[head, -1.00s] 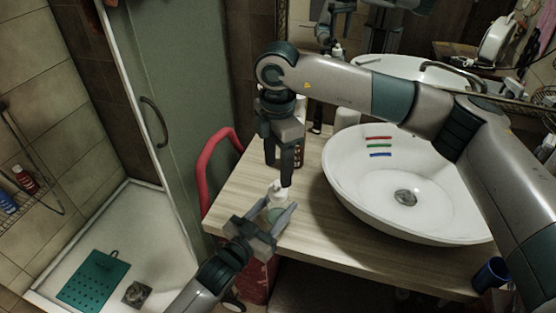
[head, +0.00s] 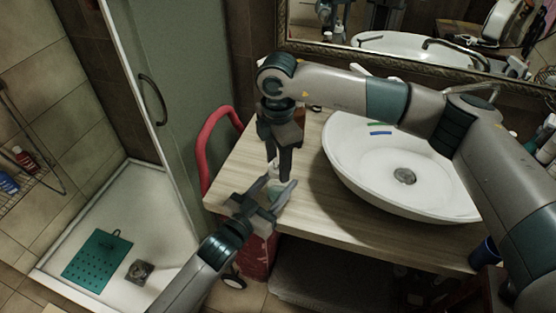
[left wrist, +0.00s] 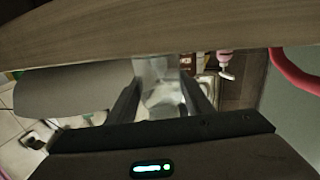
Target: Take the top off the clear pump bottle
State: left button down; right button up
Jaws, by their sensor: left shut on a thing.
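The clear pump bottle (head: 276,187) is by the left front edge of the wooden counter, largely hidden by both grippers. My left gripper (head: 268,198) is shut on it from the front. In the left wrist view the see-through bottle (left wrist: 160,92) sits between the two fingers. My right gripper (head: 284,174) points straight down over the bottle's top, its fingers close together at the top's height. The white pump top is mostly hidden by these fingers, so I cannot tell whether they grip it.
A white basin (head: 352,165) stands on the counter (head: 310,205) to the right, with my right arm crossing above it. A red curved rail (head: 210,135) is left of the counter, before the shower door. A dark blue cup (head: 484,254) is at the lower right.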

jog(key=c, duration=0.7)
jog(key=n, duration=0.4)
jog(key=shift+c, duration=0.2)
jog(key=n, duration=0.4)
jog(key=shift+n, duration=0.3)
jog(key=n, duration=0.7)
jog(key=shift+r+n, duration=0.1)
jog(key=shift+n, duration=0.2)
jog(key=n, duration=2.3)
jog(key=shift+n, duration=0.4)
jog(key=n, duration=0.4)
jog(key=shift+n, duration=0.3)
jog(key=n, duration=0.4)
jog(key=shift+n, duration=0.3)
jog(key=n, duration=0.4)
jog(key=shift+n, duration=0.4)
